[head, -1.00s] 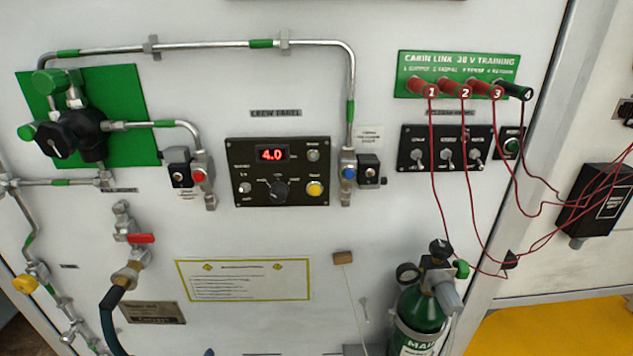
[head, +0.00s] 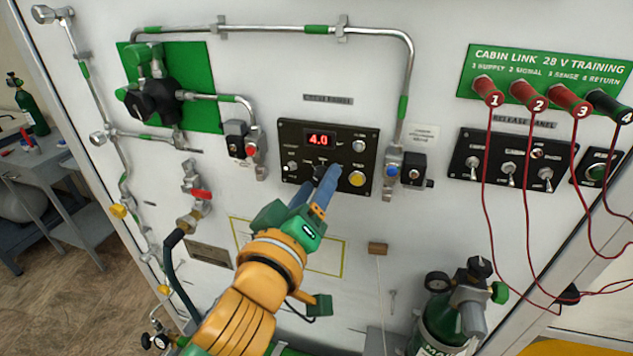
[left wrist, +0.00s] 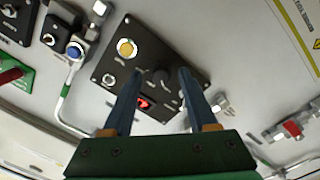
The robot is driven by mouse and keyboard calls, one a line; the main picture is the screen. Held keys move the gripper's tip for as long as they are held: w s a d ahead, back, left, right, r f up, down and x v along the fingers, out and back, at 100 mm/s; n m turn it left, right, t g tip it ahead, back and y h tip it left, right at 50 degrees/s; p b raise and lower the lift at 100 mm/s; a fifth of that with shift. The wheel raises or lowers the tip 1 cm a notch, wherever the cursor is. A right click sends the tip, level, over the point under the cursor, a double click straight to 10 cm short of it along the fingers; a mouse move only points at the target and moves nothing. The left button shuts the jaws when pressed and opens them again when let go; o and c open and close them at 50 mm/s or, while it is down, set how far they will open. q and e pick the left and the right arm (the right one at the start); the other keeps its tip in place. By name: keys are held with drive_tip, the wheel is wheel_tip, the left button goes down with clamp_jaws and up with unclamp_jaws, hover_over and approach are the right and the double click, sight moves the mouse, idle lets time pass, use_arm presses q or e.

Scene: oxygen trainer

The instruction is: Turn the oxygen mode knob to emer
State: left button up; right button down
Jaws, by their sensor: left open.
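The crew panel (head: 295,135) is a black plate on the white wall with a red display reading 4.0. The black mode knob (head: 319,171) sits at its lower middle, partly hidden by my left gripper (head: 328,176). In the left wrist view the knob (left wrist: 161,77) shows between the two blue fingers of my open left gripper (left wrist: 157,82). The fingers reach over the panel (left wrist: 112,62) on either side of the knob; I cannot tell whether they touch it. The knob's pointer and the position labels are too small to read. My right gripper is out of view.
A yellow button (head: 357,179) and a small toggle (head: 292,166) flank the knob. Valves with a red knob (head: 252,149) and a blue knob (head: 391,171) stand beside the panel. Red leads (head: 487,170) hang in front of the release panel (head: 475,135) on the right.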

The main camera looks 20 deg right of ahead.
use_arm(q)
drive_tip(key=shift+a, duration=0.1)
clamp_jaws()
